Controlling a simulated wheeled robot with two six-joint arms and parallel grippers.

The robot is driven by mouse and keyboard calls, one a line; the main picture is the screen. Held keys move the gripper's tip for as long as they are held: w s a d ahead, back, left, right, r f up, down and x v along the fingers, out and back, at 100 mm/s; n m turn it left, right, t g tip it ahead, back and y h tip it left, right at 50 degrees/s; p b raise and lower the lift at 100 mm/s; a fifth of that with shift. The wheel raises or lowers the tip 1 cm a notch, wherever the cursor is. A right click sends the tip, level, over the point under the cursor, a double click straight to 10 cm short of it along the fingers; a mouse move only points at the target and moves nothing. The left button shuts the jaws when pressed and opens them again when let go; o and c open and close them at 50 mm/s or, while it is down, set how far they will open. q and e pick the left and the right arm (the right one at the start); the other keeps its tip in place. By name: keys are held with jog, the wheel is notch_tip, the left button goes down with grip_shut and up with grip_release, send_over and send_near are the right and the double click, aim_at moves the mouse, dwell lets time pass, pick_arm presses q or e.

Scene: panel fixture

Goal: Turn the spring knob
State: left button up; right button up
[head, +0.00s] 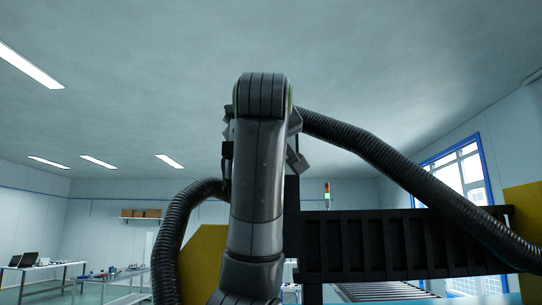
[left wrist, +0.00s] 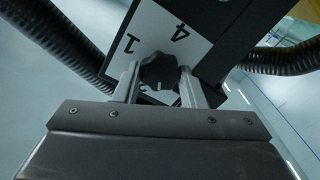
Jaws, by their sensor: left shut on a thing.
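The spring knob (left wrist: 158,68) is dark and lobed, in the upper middle of the left wrist view. It sits in front of a white plate (left wrist: 152,25) marked with the numerals 1 and 4. My left gripper (left wrist: 158,80) is shut on the knob, with one pale finger on each side of it. In the head view the knob and the gripper's fingers cannot be made out; my arm fills the middle and hides what is behind it. My right gripper is in neither view.
A black slatted frame (head: 385,246) stands right of my arm in the head view, with yellow panels (head: 203,262) nearby. Thick ribbed hoses run on both sides of the arm. Tables (head: 42,266) stand far off at the left.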

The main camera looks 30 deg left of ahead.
pick_arm(q)
jog(key=shift+a+f+n+b, duration=0.1)
jog(key=shift+n+b, duration=1.05)
jog(key=shift+n, duration=1.9)
jog(key=shift+f+n+b, duration=0.1)
jog(key=shift+n+b, duration=1.05)
jog(key=shift+n, duration=1.9)
jog(key=o, duration=1)
jog(key=shift+s, duration=0.1)
